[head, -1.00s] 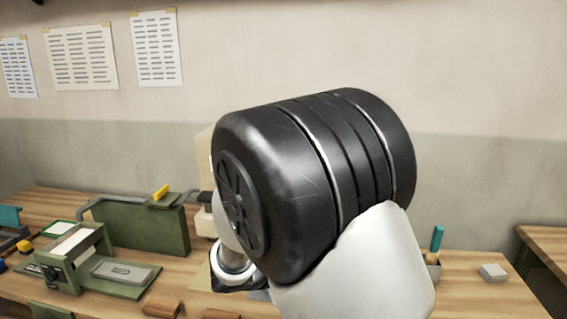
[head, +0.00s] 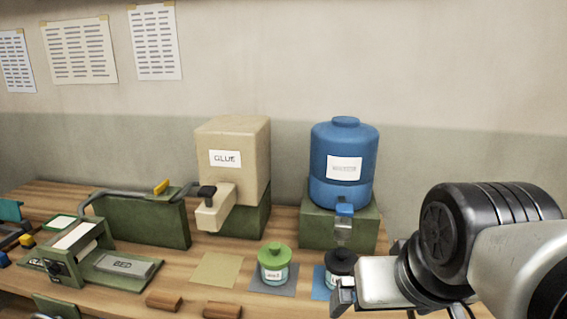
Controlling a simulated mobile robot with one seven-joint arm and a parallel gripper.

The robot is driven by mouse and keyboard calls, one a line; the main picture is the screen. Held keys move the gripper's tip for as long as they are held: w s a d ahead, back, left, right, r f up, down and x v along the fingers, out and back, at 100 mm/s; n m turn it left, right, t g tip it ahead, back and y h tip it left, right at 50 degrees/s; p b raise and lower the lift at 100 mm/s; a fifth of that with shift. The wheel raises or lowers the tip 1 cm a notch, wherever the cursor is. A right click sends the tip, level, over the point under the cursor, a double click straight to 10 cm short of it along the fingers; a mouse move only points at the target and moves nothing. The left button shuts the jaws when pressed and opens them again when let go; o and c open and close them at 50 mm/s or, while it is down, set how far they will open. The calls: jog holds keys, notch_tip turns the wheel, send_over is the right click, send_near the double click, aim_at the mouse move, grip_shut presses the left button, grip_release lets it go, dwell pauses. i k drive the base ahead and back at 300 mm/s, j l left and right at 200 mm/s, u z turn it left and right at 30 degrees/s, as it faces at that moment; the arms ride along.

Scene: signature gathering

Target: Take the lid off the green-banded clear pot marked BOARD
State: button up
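The clear pot with the green band and a label (head: 273,273) stands upright in the head view, on a grey mat (head: 290,290) near the front of the bench. Its green knobbed lid (head: 274,252) is on it. The label's writing is too small to read surely. My gripper (head: 343,295) is at the lower right, to the right of the green-lidded pot and apart from it. It overlaps the front of a second, dark-lidded pot (head: 341,260) in the picture; whether it touches that pot is unclear. The finger gap does not show clearly.
A blue mat (head: 320,283) lies under the dark-lidded pot. Behind stand a beige GLUE dispenser (head: 250,155) and a blue tank (head: 335,190), each on a green stand. A bare tan mat (head: 218,269) lies left. Wooden blocks (head: 163,303) lie in front.

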aim_at(273, 255)
jog(key=i+j, duration=0.1)
jog(key=j, duration=0.2)
jog(key=i+j+z, duration=0.15)
jog(key=j, duration=0.2)
jog(key=i+j, duration=0.1)
jog(key=j, duration=0.25)
jog(key=i+j+z, duration=0.15)
jog(key=j, duration=0.15)
